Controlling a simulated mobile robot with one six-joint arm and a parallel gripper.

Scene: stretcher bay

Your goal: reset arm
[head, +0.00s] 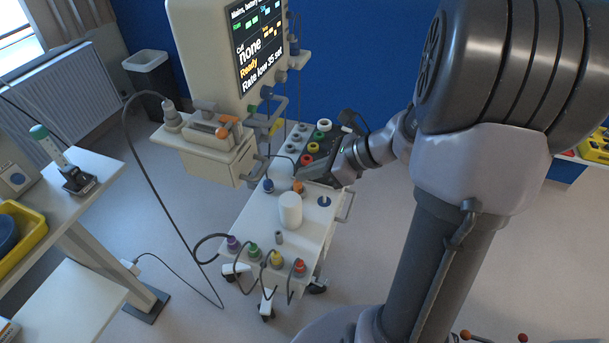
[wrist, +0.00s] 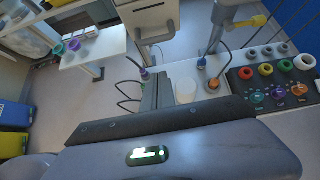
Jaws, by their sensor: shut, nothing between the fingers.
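My arm comes in from the right in the head view and reaches over the white cart (head: 318,236). My gripper (head: 303,176) is shut and empty, above the back part of the cart's top. In the wrist view its shut fingers (wrist: 157,88) show as a dark upright shape beyond the wrist housing. A white cylinder (head: 290,210) stands on the cart in front of the gripper, apart from it. It also shows in the wrist view (wrist: 185,91), just right of the fingers.
A monitor unit (head: 215,60) stands left of my gripper, close to it. A dark panel with coloured rings (head: 318,145) lies behind the gripper. Several coloured connectors with cables line the cart's front edge. A table with a yellow tray (head: 22,246) is at left. Floor is open at right.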

